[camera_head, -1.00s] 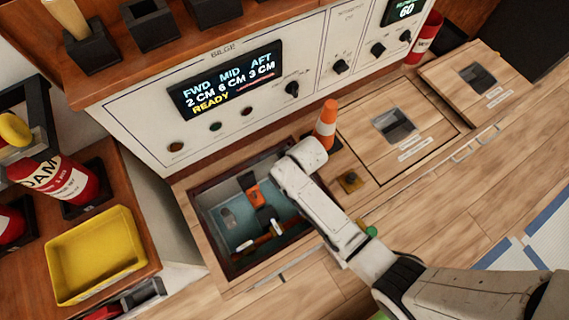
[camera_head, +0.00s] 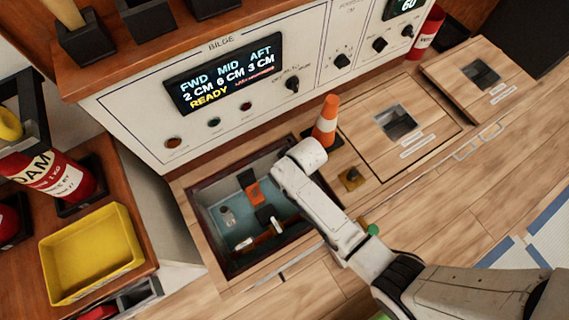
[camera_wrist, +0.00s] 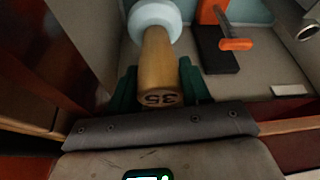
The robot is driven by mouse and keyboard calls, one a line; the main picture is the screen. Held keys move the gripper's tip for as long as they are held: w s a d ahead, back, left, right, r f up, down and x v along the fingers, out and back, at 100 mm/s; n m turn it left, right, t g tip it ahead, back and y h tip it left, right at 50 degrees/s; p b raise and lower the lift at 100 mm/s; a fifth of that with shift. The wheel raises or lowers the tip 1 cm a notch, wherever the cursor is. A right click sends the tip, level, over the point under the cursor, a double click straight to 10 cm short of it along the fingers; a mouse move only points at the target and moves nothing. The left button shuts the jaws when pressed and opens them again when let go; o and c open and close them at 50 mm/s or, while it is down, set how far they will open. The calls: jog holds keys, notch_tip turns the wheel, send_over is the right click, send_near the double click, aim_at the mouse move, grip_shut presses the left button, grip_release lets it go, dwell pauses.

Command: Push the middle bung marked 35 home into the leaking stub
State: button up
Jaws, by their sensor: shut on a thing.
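The wooden bung marked 35 (camera_wrist: 158,65) is between the two green-padded fingers of my gripper (camera_wrist: 157,88) in the wrist view. My gripper is shut on it, with the numbered end toward the camera. Its far end meets a pale blue round stub (camera_wrist: 155,16); I cannot tell how deep it sits, and no leak can be made out. In the head view my forearm reaches over the open floor well (camera_head: 226,219), and the bung and fingers are small and unclear there.
An orange-handled fitting (camera_wrist: 236,44) on a dark block stands right of the bung. Well walls are close around. An orange cone (camera_head: 327,121) stands at the well's far right corner. The panel display (camera_head: 226,74) reads FWD 2, MID 6, AFT 3 CM, READY. A yellow tray (camera_head: 92,252) is left.

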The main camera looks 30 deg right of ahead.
jog(key=shift+f, duration=0.3)
jog(key=shift+r, duration=0.1)
jog(key=shift+r+p, duration=1.2)
jog(key=shift+p, duration=0.55)
dwell(1.2)
jog(key=shift+f+b, duration=0.95)
jog(key=shift+f, duration=0.4)
jog(key=o, duration=1.1)
jog(key=shift+r, duration=0.1)
